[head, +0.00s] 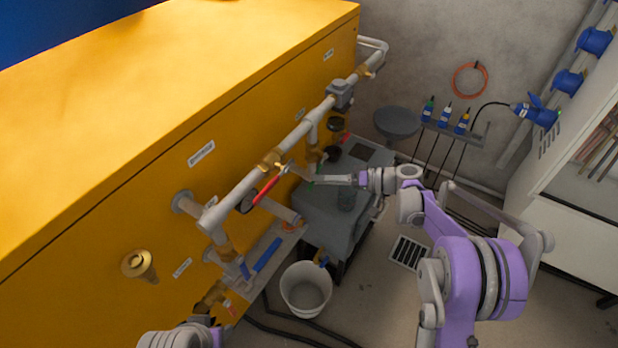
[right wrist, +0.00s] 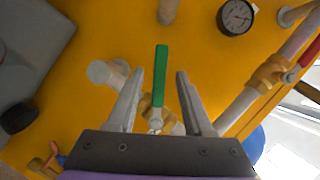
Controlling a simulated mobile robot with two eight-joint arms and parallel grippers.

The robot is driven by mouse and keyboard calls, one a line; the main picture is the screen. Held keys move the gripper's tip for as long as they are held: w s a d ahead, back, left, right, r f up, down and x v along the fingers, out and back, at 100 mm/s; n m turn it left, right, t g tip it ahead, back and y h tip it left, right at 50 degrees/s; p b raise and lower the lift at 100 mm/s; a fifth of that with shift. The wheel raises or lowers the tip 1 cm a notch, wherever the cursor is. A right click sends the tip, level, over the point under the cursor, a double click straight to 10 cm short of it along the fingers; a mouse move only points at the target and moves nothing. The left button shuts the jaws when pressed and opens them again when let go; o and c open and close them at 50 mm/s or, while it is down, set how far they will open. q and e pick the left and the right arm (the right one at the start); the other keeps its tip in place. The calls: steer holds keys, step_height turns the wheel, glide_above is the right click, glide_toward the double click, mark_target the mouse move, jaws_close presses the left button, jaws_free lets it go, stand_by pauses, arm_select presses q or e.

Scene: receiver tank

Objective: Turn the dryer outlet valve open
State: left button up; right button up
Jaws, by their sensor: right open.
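My right gripper (head: 304,175) reaches to the yellow cabinet's piping from the right. In the right wrist view my right gripper (right wrist: 161,76) is open. A valve with a long green handle (right wrist: 160,78) and a brass body shows between its two fingers, with a gap on both sides. The handle points straight up in that view, across the pipe behind it. In the head view only a speck of green shows at the fingers. The labels are too small to read, so I cannot confirm which valve is the dryer outlet valve. My left gripper is not in view.
A red-handled valve (head: 265,189) sits on the upper pipe (head: 242,188) close by. A blue handle (head: 266,254) lies lower. A gauge (right wrist: 237,16) is on the yellow panel. A white bucket (head: 306,290) and hoses stand on the floor below.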

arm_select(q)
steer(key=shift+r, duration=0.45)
arm_select(e)
steer(key=shift+v, duration=2.35)
steer(key=shift+c, duration=0.6)
steer(key=a+h+p, duration=0.1)
steer(key=s+a+r+n+h+p, duration=0.1)
steer(key=p, duration=0.1)
steer(key=s+a+r+n+h+p, duration=0.1)
steer(key=p, duration=0.1)
steer(key=shift+s+a+r+t, duration=0.15)
steer(key=shift+s+a+t, duration=0.05)
steer(key=shift+a+t, duration=0.2)
jaws_close()
steer(key=s+a+r+n+t+h+p, duration=0.1)
steer(key=s+r+n+t+h+p, duration=0.4)
steer(key=s+r+n+h+p, duration=0.35)
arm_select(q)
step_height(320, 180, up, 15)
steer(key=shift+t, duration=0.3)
arm_select(e)
steer(key=w+a+f+y, duration=0.1)
steer(key=w+a+f, duration=0.1)
steer(key=w+f, duration=0.7)
steer(key=shift+w+f, duration=0.2)
steer(key=shift+w, duration=0.4)
